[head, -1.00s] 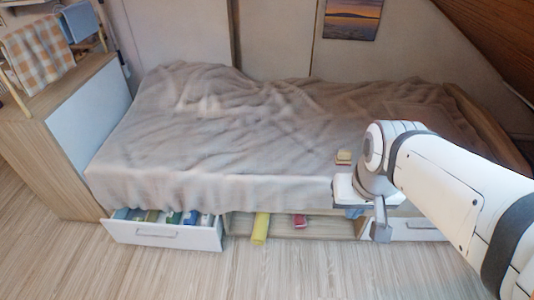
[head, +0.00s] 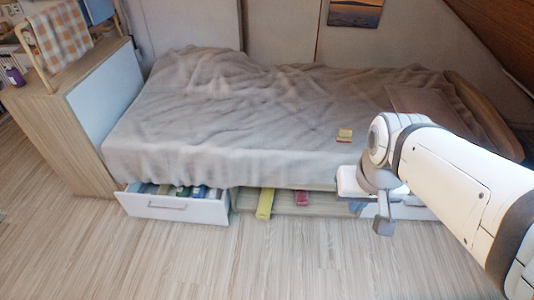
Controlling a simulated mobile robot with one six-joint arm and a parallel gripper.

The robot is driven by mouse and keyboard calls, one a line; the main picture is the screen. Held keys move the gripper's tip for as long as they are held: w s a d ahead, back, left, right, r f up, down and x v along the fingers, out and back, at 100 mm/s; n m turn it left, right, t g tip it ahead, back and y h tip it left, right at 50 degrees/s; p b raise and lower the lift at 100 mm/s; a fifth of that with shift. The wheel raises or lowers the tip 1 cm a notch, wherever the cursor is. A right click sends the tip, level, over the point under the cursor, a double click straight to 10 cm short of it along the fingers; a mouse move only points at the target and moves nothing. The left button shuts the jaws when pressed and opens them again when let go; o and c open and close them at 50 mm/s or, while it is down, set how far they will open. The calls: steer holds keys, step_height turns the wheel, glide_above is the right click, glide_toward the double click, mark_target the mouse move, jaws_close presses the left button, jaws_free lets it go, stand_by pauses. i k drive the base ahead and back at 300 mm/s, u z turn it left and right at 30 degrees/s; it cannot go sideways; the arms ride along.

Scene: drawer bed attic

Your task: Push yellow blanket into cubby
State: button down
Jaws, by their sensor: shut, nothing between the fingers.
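The yellow blanket (head: 265,204) is a narrow roll in the open cubby (head: 305,211) under the bed. Its near end sticks out at the front, beside the open drawer. My gripper (head: 383,228) hangs at the right, in front of the bed's lower right part and well to the right of the blanket. It is shut and holds nothing.
The left drawer (head: 175,207) is pulled out and holds several items. A red item (head: 302,199) lies in the cubby. A small yellow and red item (head: 344,135) lies on the bed's grey cover (head: 230,120). The wooden floor (head: 200,265) in front is clear.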

mark_target(266, 197)
steer(key=u, duration=0.4)
steer(key=i, duration=1.1)
steer(key=u, duration=0.2)
